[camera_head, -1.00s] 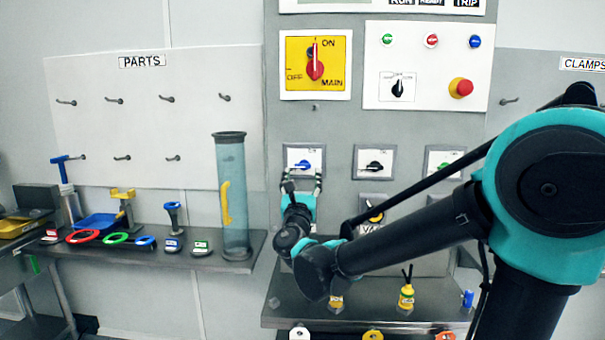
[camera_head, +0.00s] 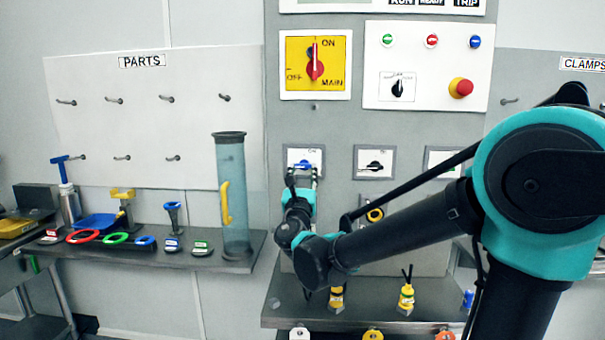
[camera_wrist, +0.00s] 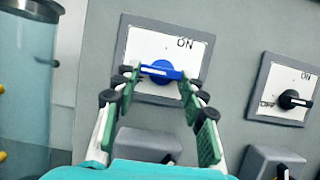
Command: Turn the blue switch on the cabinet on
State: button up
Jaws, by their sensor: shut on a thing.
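The blue switch (camera_head: 303,164) is a knob on a white plate in a grey frame on the cabinet. In the wrist view, the blue switch (camera_wrist: 160,71) lies with its bar nearly level, and "ON" is printed above it to the right. The lower left of the plate is partly hidden by a finger. My gripper (camera_wrist: 160,78) has its green-padded fingers on both ends of the bar and is shut on it. In the head view, my gripper (camera_head: 303,175) covers the lower part of the plate.
A similar black switch (camera_wrist: 293,99) sits to the right on its own plate. A tall clear tube (camera_head: 232,195) stands on the shelf to the left. The red main switch (camera_head: 314,62) is above.

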jog(key=shift+m, duration=0.4)
jog(key=m+h, duration=0.1)
jog(key=m, duration=0.1)
jog(key=m+h, duration=0.1)
jog(key=m, duration=0.1)
jog(key=m+h, duration=0.1)
jog(key=m, duration=0.1)
jog(key=shift+a+r+g+h, duration=0.1)
jog(key=shift+a+g+h, duration=0.2)
jog(key=shift+g+h, duration=0.1)
jog(key=m+h, duration=0.1)
jog(key=m, duration=0.2)
jog(key=m+g+h, duration=0.1)
jog(key=m, duration=0.2)
jog(key=shift+a+r+g, duration=0.15)
jog(key=shift+g, duration=0.15)
jog(key=m, duration=0.2)
jog(key=m+g, duration=0.1)
jog(key=m+h, duration=0.1)
jog(key=m, duration=0.1)
jog(key=shift+r+m+g, duration=0.25)
jog(key=shift+m+g, duration=0.05)
jog(key=shift+g, duration=0.1)
jog(key=shift+r+m+g, duration=0.2)
jog(key=shift+m+g, duration=0.6)
jog(key=shift+m, duration=1.2)
jog(key=o, duration=1.2)
jog(key=shift+c, duration=0.2)
